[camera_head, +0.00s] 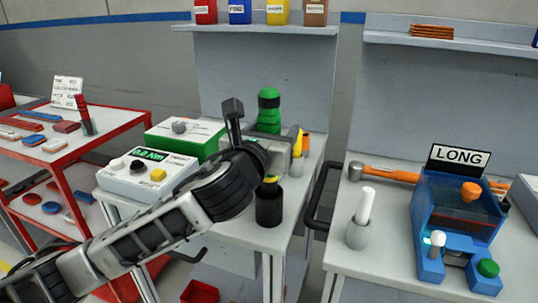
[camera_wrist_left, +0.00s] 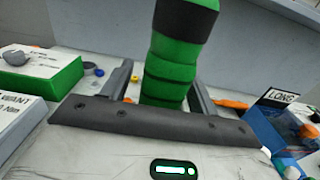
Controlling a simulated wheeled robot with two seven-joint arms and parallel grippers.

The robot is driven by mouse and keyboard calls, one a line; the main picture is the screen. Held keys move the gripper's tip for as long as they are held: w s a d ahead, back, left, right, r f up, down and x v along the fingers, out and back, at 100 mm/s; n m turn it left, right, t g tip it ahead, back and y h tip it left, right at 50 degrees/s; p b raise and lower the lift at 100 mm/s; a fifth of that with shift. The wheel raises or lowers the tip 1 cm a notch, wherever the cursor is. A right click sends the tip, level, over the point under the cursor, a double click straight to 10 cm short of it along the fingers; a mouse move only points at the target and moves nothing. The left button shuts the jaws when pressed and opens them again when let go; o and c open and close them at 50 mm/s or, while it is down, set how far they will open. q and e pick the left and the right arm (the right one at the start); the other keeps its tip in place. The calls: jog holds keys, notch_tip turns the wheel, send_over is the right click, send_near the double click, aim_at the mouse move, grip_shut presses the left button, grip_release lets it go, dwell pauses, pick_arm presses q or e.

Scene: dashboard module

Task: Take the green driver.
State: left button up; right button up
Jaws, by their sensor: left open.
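The green driver (camera_head: 268,112) stands upright on the middle bench, with green ribbed sections and a dark band near its top. In the left wrist view the driver (camera_wrist_left: 172,68) rises between the two fingers of my left gripper (camera_wrist_left: 160,82), with its lower end hidden behind the gripper's dark crossbar. The fingers are open, with a visible gap to the driver on the right side. In the head view my left gripper (camera_head: 248,128) is just in front of and left of the driver, hiding its lower part. My right gripper is not in view.
A green box (camera_head: 186,134) and a white meter box (camera_head: 148,174) sit left of the arm. A black cup (camera_head: 269,206) stands in front. The right bench holds a blue LONG fixture (camera_head: 440,205), an orange-handled hammer (camera_head: 385,174) and a white-topped holder (camera_head: 359,232).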

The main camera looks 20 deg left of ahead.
pick_arm(q)
grip_shut()
jog(key=shift+r, duration=0.1)
jog(key=shift+r, duration=0.1)
notch_tip(320, 180, up, 9)
jog(key=shift+r+p, duration=0.1)
jog(key=shift+p, duration=0.9)
jog(key=shift+r+p, duration=0.4)
jog(key=shift+r, duration=0.2)
jog(key=shift+r+p, duration=0.2)
jog(key=shift+p, duration=0.25)
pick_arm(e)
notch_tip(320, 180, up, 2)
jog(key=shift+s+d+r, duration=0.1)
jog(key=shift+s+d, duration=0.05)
pick_arm(q)
jog(key=shift+f, duration=0.1)
